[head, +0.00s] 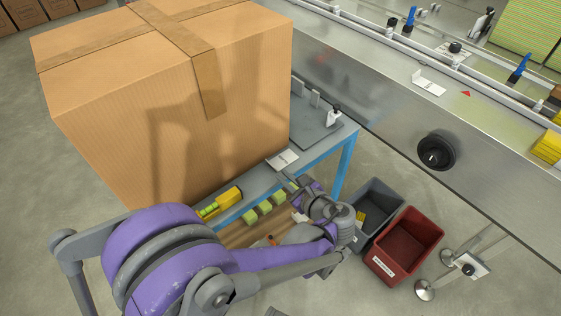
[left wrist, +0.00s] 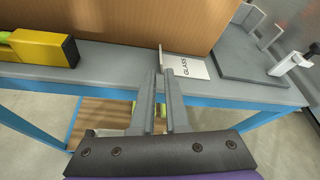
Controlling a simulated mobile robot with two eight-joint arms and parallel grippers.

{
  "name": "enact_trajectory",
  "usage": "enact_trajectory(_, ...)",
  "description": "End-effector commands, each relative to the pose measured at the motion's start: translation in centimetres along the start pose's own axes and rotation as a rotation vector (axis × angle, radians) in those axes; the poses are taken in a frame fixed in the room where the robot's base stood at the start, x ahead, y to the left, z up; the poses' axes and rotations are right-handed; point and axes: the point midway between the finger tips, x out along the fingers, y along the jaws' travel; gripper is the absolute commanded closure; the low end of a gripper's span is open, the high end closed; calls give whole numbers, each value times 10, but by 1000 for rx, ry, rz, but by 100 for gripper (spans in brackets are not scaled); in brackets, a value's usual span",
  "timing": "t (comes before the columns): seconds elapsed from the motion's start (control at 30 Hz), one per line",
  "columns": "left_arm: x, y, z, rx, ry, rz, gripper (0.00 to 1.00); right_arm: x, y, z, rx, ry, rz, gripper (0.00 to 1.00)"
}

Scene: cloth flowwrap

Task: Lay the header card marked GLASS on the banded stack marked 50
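The white header card marked GLASS (head: 283,159) lies at the table edge beside the big carton. It also shows in the left wrist view (left wrist: 188,67), with a thin upright flap at its left side. My left gripper (head: 284,179) is at the card's near edge. In the left wrist view its two fingers (left wrist: 163,78) point at the flap with a narrow gap between them; the flap's lower end is at the fingertips. Several green stacks (head: 265,207) sit on a wooden surface below the table; no 50 mark is readable. My right gripper is not in view.
A large cardboard box (head: 170,120) fills much of the table. A yellow, black-ended object (head: 226,199) lies left of the card; a grey plate (head: 312,135) lies right. Grey (head: 373,201) and red (head: 436,237) bins stand on the floor. A metal conveyor runs along the right.

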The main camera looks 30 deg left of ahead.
Motion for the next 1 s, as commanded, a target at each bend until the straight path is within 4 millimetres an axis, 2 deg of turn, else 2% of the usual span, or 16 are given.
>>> enact_trajectory(0.43,52,-2,2,-1,1,0,88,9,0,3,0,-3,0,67)
enact_trajectory(0.67,54,-2,3,-1,1,-1,88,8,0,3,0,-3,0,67)
enact_trajectory(0.7,54,-2,3,-2,1,-1,89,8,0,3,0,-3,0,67)
enact_trajectory(0.77,54,-2,3,-2,1,-1,100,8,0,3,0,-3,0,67)
enact_trajectory(1.0,54,-2,3,-2,2,-1,100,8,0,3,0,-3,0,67)
